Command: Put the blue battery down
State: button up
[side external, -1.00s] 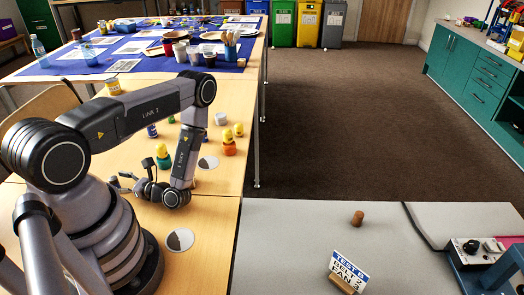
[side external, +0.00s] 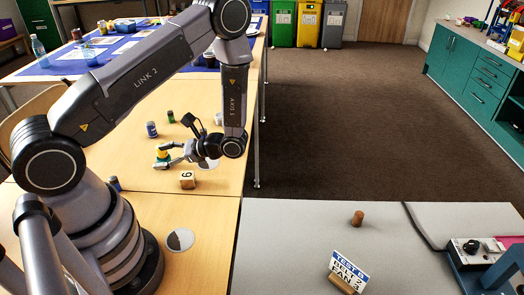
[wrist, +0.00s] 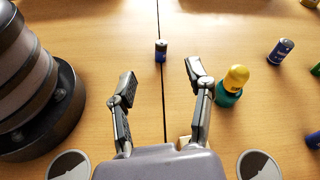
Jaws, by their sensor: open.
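The blue battery (wrist: 161,50) stands upright on the wooden table, on the seam, ahead of my fingertips in the wrist view. It shows in the side view (side external: 115,184) near my base. My gripper (wrist: 160,75) is open with nothing between its fingers, and the battery is apart from them. In the side view my gripper (side external: 166,154) is to the right of the battery and farther up the picture. It is in front of a green and yellow figure (wrist: 231,87), which stands just outside my right finger in the wrist view.
Another blue battery (wrist: 280,51) stands at the right, with a green one (wrist: 316,70) at the edge. A wooden block marked 6 (side external: 187,180) is below my gripper in the side view. White discs (side external: 181,240) lie on the table. Wood around the blue battery is clear.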

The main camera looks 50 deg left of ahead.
jog(key=s+d+r+n+t+h, duration=0.2)
jog(key=d+r+t+h, duration=0.1)
jog(key=r, duration=0.6)
jog(key=s+d+r+n+t+h, duration=0.1)
jog(key=d+r+n+t+h, duration=0.1)
jog(key=d+r+t+h, duration=0.2)
jog(key=s+d+r+n+t+h, duration=0.2)
jog(key=d+r+t, duration=0.3)
jog(key=r, duration=1)
jog(key=t+h, duration=0.1)
jog(key=t, duration=0.2)
jog(key=shift+s+d+r, duration=0.25)
jog(key=shift+s+d, duration=0.1)
jog(key=shift+o, duration=0.5)
jog(key=shift+s+d+r+t+h, duration=0.15)
jog(key=shift+s+r+t+h, duration=0.05)
jog(key=shift+t+h, duration=0.1)
